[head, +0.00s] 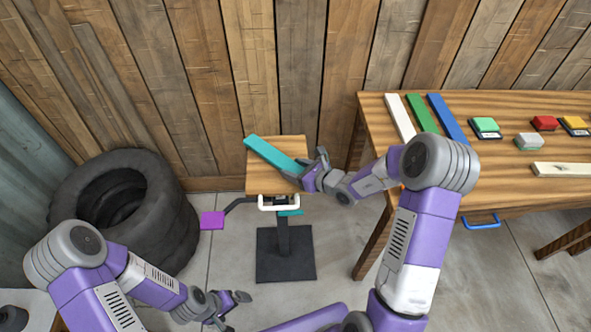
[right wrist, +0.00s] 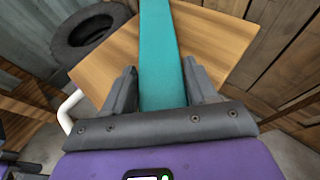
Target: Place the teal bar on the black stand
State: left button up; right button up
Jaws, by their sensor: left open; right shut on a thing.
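The teal bar (head: 270,154) lies slanted across the wooden top (head: 262,180) of the black stand (head: 286,253). My right gripper (head: 307,172) is shut on the bar's near right end. In the right wrist view the teal bar (right wrist: 160,55) runs away from between my right gripper's fingers (right wrist: 162,85) over the wooden top (right wrist: 212,40). I cannot tell whether the bar touches the top. My left gripper (head: 238,305) is open and empty, low over the floor to the left of the stand's base.
A purple pad (head: 212,220) on a dark arm and a white handle (head: 279,207) stick out from the stand. Stacked black tires (head: 125,205) stand left. A wooden table (head: 500,185) at right holds white, green and blue bars and several small coloured blocks.

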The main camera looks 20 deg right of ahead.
jog(key=o, duration=1.2)
jog(key=shift+s+r, duration=0.1)
jog(key=shift+r, duration=0.1)
jog(key=p+v, duration=0.2)
jog(key=v, duration=0.9)
jog(key=shift+s+d+p, duration=0.3)
jog(key=shift+s+p, duration=0.05)
